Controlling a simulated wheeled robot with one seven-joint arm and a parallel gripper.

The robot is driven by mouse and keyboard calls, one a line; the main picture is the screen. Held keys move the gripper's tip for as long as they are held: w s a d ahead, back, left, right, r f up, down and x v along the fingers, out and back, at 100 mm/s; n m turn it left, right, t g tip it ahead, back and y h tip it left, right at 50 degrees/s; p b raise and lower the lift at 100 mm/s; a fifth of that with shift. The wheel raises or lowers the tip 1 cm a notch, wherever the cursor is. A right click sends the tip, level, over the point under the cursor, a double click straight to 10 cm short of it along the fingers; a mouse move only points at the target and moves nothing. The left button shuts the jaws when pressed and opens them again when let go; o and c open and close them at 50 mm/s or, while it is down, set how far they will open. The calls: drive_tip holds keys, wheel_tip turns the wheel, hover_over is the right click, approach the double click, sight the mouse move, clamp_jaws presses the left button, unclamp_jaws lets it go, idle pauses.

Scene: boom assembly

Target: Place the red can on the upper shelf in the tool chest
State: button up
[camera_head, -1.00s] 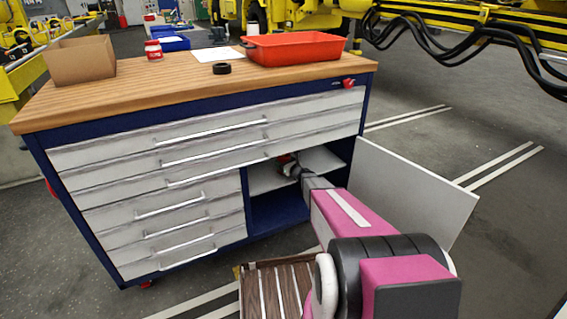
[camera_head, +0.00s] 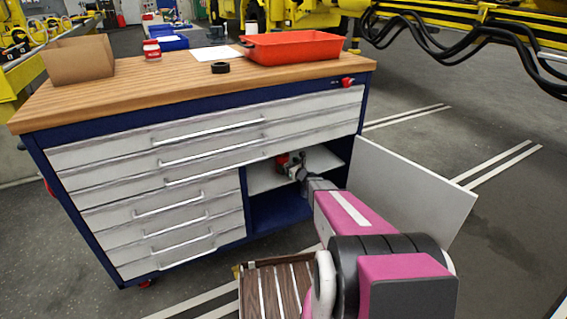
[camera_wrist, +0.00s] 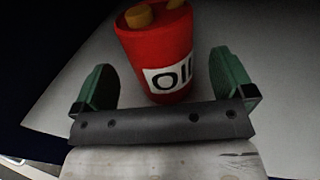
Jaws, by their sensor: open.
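The red can (camera_wrist: 158,60) stands on the pale upper shelf (camera_wrist: 285,85) inside the tool chest, with an "OIL" label partly in view. In the head view my gripper (camera_head: 298,169) is inside the compartment, just right of the can.
The tool chest's white door (camera_head: 412,192) stands open to the right of my arm. Closed drawers (camera_head: 170,215) lie left of the compartment. The wooden top (camera_head: 190,85) holds a red tray (camera_head: 295,48) and a cardboard box (camera_head: 78,60). A slatted wooden thing (camera_head: 272,290) is below.

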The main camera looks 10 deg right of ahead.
drive_tip(key=v, duration=0.7)
drive_tip(key=s+a+r+n+g+y, duration=0.2)
drive_tip(key=s+a+r+n+g, duration=0.2)
drive_tip(key=s+a+n+g, duration=0.95)
drive_tip(key=s+d+r+n+g+h, duration=0.1)
drive_tip(key=s+d+r+n+h, duration=0.1)
drive_tip(key=s+n+h, duration=0.3)
drive_tip(key=s+d+r+n+g+h, duration=0.1)
drive_tip(key=s+d+n+h, duration=0.4)
drive_tip(key=s+n, duration=0.6)
drive_tip(key=shift+d+r+n+h, duration=0.25)
drive_tip(key=shift+r+n+h, duration=0.15)
drive_tip(key=shift+r, duration=0.1)
drive_tip(key=shift+c, duration=0.3)
